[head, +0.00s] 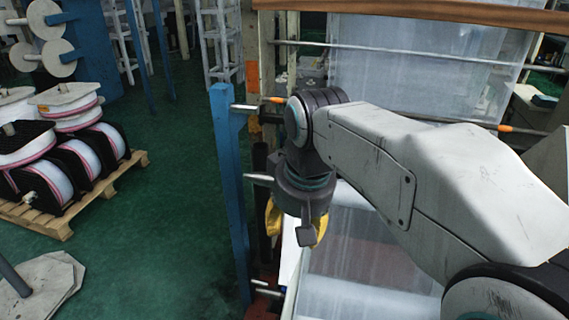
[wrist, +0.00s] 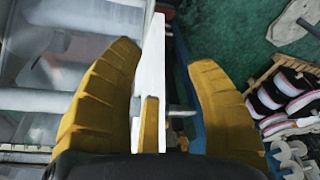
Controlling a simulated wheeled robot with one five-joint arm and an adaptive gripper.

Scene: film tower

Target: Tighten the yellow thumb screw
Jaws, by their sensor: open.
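My gripper (wrist: 162,58) is open, with its two ribbed yellow fingers spread to the left and right in the wrist view. I cannot make out the thumb screw in that view.
A blue post (head: 228,190) with metal rods stands just left of my gripper. Clear film (head: 365,265) over rollers lies below my arm. A pallet (head: 60,222) with film reels stands at the left. The green floor (head: 165,235) between is open.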

